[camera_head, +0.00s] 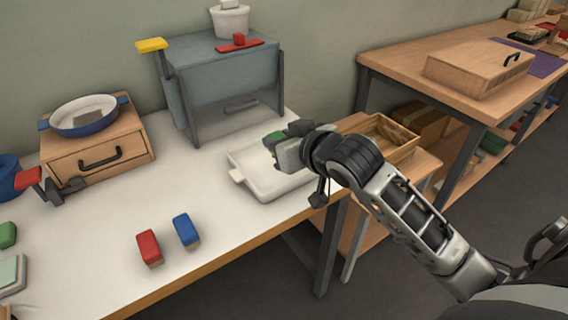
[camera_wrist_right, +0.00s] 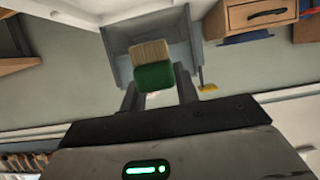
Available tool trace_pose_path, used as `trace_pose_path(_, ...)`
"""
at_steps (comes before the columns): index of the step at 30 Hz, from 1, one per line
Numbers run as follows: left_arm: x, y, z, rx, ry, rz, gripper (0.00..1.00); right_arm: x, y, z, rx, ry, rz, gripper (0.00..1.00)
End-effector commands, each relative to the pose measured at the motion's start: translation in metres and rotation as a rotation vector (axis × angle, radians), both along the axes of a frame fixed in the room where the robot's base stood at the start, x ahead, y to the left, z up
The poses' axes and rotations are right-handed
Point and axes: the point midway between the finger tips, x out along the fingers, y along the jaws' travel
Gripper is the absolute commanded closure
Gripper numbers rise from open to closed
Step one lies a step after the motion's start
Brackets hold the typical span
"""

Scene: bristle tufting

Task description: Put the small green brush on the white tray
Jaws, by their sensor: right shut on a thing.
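The small green brush (camera_head: 273,137) is in my right gripper (camera_head: 277,146), over the white tray (camera_head: 262,189) in the head view. In the right wrist view the brush's green back (camera_wrist_right: 154,76) and tan bristles (camera_wrist_right: 150,51) show between the two fingers of the right gripper (camera_wrist_right: 160,92). The right gripper is shut on it. The tray lies on the white table near its right edge, and my right gripper and wrist hide part of it. I cannot tell the exact height of the brush above the tray. The left gripper is not in view.
A red brush (camera_head: 149,247) and a blue brush (camera_head: 186,231) lie on the white table (camera_head: 105,215). A grey cabinet (camera_head: 225,85) stands behind the tray. A wooden drawer box (camera_head: 95,150) holds a blue pan. A wooden crate (camera_head: 383,135) sits right of the table.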

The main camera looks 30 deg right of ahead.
Motion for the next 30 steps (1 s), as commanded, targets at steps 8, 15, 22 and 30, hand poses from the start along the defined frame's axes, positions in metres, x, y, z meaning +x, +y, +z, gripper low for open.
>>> trace_pose_path(8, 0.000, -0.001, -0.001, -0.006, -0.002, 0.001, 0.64, 0.043, -0.055, -0.030, -0.004, 0.003, -0.006, 0.92)
trace_pose_path(15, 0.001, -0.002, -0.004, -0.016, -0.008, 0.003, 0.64, 0.067, -0.083, -0.072, 0.001, 0.001, -0.004, 0.92)
trace_pose_path(22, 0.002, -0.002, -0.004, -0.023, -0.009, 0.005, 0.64, 0.076, -0.093, -0.088, -0.001, 0.000, -0.002, 0.92)
trace_pose_path(30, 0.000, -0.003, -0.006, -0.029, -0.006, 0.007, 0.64, 0.077, -0.095, -0.120, 0.000, 0.000, -0.002, 0.92)
